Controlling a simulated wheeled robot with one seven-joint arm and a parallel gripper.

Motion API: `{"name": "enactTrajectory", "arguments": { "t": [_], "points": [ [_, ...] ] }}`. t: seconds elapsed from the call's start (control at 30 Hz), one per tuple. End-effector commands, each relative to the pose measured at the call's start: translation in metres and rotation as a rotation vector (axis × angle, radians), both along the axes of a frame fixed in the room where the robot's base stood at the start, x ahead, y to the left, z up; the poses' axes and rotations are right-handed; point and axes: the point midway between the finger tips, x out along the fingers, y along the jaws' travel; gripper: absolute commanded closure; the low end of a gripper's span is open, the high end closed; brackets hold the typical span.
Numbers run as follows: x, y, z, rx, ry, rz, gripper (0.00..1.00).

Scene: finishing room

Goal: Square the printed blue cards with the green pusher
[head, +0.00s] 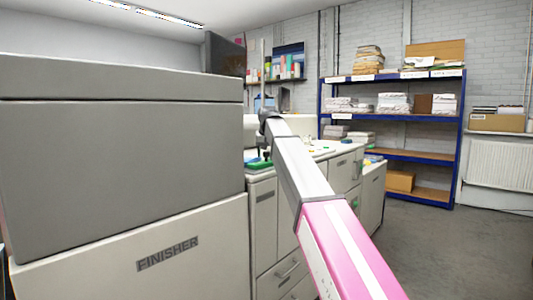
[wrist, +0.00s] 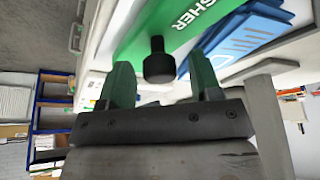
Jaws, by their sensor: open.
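The green pusher (wrist: 145,38) shows in the wrist view as a flat green plate with white lettering, cut off to "SHER", and a black knob. My gripper (wrist: 161,63) is open, its two green fingers on either side of the knob in the picture with gaps to both; I cannot tell the depth. The printed blue cards (wrist: 243,36) lie right of the pusher as a stack with uneven, fanned edges. In the head view a small green patch (head: 259,164) shows on the counter below my arm's far end; the cards cannot be made out there.
A large grey finisher cabinet (head: 120,150) fills the left of the head view, close beside my arm. Off-white counter units (head: 345,165) with drawers stand beyond. A blue shelf rack (head: 455,140) with paper stacks and boxes is at the back. The floor at right is clear.

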Motion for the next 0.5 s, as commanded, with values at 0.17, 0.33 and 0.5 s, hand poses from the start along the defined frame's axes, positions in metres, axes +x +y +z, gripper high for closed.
{"name": "enactTrajectory", "arguments": {
  "t": [0.17, 0.33, 0.5],
  "points": [
    [0.000, 0.000, 0.000, 0.000, 0.000, 0.000, 0.87],
    [0.001, 0.001, 0.000, 0.000, 0.000, 0.000, 0.95],
    [0.015, 0.017, 0.002, -0.001, 0.000, 0.002, 0.95]
  ]
}}
